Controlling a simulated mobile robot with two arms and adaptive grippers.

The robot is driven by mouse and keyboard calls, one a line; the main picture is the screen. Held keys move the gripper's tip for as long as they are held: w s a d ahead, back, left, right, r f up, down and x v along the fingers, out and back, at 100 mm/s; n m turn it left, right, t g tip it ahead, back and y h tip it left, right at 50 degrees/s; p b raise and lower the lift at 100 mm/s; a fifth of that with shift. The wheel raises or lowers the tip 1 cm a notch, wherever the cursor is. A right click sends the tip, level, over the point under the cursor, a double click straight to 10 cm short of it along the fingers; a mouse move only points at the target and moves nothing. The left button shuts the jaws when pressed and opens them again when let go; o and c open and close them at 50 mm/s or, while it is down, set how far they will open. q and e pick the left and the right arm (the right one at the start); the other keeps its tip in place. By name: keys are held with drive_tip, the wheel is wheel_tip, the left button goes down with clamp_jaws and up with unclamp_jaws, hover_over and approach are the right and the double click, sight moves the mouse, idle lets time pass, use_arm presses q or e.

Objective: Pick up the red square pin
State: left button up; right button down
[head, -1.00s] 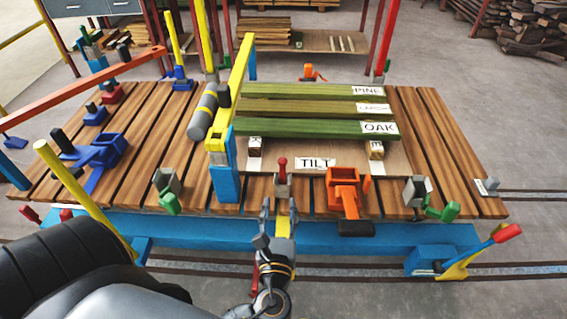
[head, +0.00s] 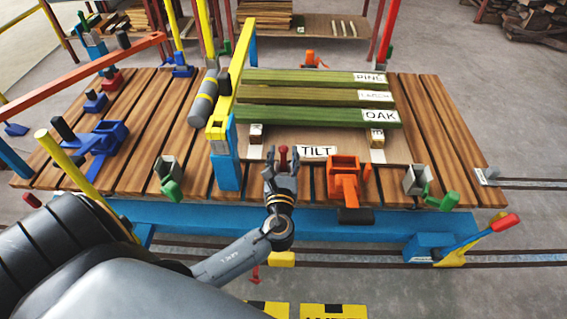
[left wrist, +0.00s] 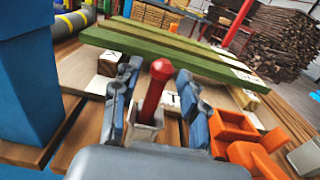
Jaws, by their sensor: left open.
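The red pin (head: 283,152) stands upright at the front edge of the slatted deck, by the TILT label (head: 316,151). In the left wrist view the red pin (left wrist: 154,92) has a round head, and its lower end sits in a pale grey socket (left wrist: 143,132). My left gripper (head: 281,162) is open, with one finger on each side of the pin. In the left wrist view gaps show between the pin and both fingers of the left gripper (left wrist: 158,80). The socket is mostly hidden by the gripper in the head view. My right gripper is not in view.
An orange clamp (head: 344,180) stands just right of the pin, and a blue post (head: 225,165) with a yellow bar stands to the left. Green boards (head: 310,97) labelled PINE and OAK lie behind. A grey-and-green clamp (head: 420,183) is farther right.

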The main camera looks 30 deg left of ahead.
use_arm(q)
drive_tip(key=shift+x, duration=0.75)
clamp_jaws()
drive_tip(key=shift+r, duration=0.1)
